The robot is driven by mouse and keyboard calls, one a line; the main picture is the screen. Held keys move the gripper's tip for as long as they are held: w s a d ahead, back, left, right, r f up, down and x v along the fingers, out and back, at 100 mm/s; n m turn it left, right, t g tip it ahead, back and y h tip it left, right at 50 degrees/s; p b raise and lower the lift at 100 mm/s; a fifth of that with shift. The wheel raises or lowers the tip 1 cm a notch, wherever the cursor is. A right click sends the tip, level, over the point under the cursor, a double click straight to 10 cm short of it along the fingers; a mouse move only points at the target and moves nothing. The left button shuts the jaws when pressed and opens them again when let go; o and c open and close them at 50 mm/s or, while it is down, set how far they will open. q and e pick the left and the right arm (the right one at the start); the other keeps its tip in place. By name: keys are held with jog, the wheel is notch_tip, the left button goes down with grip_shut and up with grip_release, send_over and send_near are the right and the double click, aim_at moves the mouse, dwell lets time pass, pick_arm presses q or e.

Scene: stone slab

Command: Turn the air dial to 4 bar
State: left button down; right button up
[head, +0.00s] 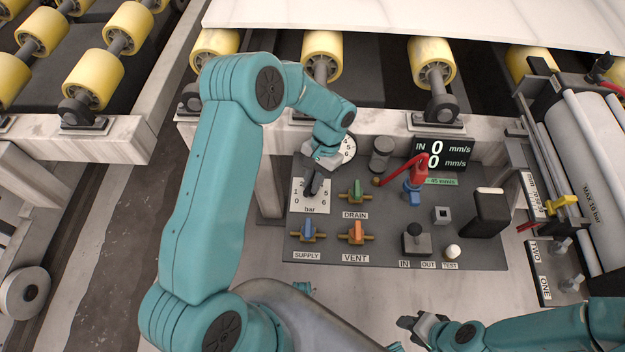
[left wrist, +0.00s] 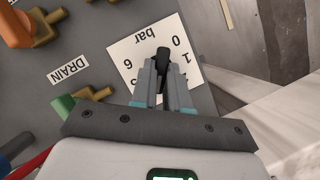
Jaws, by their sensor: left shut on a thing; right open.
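The air dial is a white square plate (head: 299,203) marked with numbers 0, 1, 2, 5, 6 and "bar", on the left of the grey panel. Its black knob (left wrist: 162,60) shows between my fingertips in the left wrist view. My left gripper (head: 312,185) reaches down over the dial and is shut on the knob. The gripper hides the 3 and 4 marks, and I cannot tell where the knob points. A round white gauge (head: 348,149) is partly hidden behind my left wrist. My right gripper (head: 424,325) is open and empty near the bottom, away from the panel.
The grey panel (head: 380,252) also bears a green drain valve (head: 356,193), a blue supply valve (head: 307,231), an orange vent valve (head: 356,232), a red lever (head: 405,170) and a black joystick (head: 414,238). A speed display (head: 442,154) stands at its back. Yellow rollers lie behind.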

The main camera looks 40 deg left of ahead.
pick_arm(q)
jog(key=shift+m, duration=0.6)
jog(key=shift+w, duration=0.1)
jog(key=c, duration=1.1)
grip_release()
jog(key=shift+r, duration=0.1)
jog(key=p+v, duration=0.1)
jog(key=v, duration=0.7)
jog(key=p+v, duration=0.1)
jog(key=v, duration=0.7)
jog(key=shift+d+r, duration=0.15)
jog(key=shift+d, duration=0.1)
